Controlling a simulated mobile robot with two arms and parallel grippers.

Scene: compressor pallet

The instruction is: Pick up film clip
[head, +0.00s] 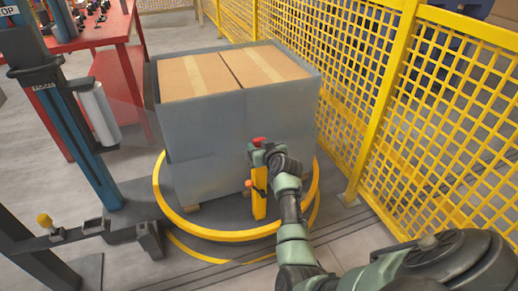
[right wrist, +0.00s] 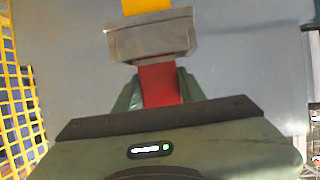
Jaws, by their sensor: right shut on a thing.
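The film clip (right wrist: 160,85) shows in the right wrist view as a red piece between my fingers, with a grey block and a yellow strip beyond it. In the head view a red part (head: 260,140) shows at my right gripper (head: 262,153), and a long yellow part (head: 259,203) with orange bits hangs below. My right gripper is shut on the clip, close in front of the film-wrapped pallet load (head: 240,125). The fingertips are partly hidden by the clip and hand. My left gripper is not in view.
Cardboard boxes (head: 232,70) top the load, which stands inside a yellow ring (head: 215,236). A yellow mesh fence (head: 430,120) runs along the right. A blue mast (head: 85,140) with a white film roll (head: 98,115) and a red table (head: 112,36) are at left.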

